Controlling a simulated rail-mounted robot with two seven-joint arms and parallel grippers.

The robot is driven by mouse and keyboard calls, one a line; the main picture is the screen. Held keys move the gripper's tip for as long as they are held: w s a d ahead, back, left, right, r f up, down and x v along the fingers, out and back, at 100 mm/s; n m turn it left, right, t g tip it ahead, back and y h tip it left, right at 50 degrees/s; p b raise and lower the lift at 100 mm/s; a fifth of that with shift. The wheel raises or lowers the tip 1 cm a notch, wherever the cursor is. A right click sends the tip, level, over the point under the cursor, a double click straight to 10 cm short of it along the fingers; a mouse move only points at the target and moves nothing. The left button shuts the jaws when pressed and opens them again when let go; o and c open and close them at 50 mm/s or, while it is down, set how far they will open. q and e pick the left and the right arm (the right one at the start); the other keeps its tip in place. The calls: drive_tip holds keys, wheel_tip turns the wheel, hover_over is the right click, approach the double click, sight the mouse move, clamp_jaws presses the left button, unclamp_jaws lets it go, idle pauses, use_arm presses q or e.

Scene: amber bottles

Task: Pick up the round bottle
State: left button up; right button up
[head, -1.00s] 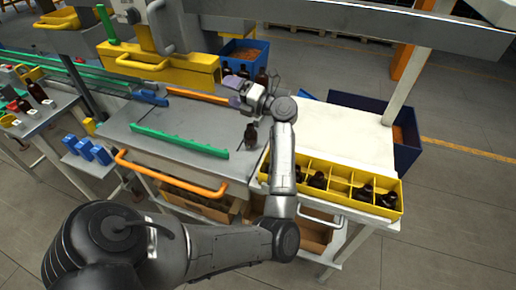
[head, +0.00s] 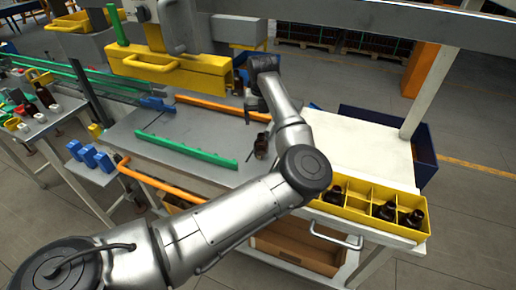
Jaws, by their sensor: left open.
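A dark amber bottle (head: 262,146) stands on the grey worktop (head: 205,128), near its right end. It is partly covered by my forearm, and its exact shape is too small to tell. My left gripper (head: 258,116) points down just behind and above this bottle, apart from it. It is open, with nothing seen between its fingers, though the fingertips are small and dark. Other dark bottles stand in the yellow divided crate (head: 372,222) at the right, one of them at its right end (head: 412,218). My right gripper is out of view.
A green toothed rail (head: 185,149) and an orange bar (head: 210,103) lie across the worktop. A yellow machine housing (head: 170,68) stands behind. The white board (head: 360,148) to the right is clear. More bottles stand on the left table (head: 45,95).

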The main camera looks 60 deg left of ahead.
sight(261, 143)
use_arm(q)
drive_tip(key=shift+s+a+f, duration=0.1)
drive_tip(key=shift+f, duration=5.5)
drive_tip(key=shift+c, duration=0.3)
drive_tip(key=c, duration=1)
drive_tip(key=shift+r, duration=5.05)
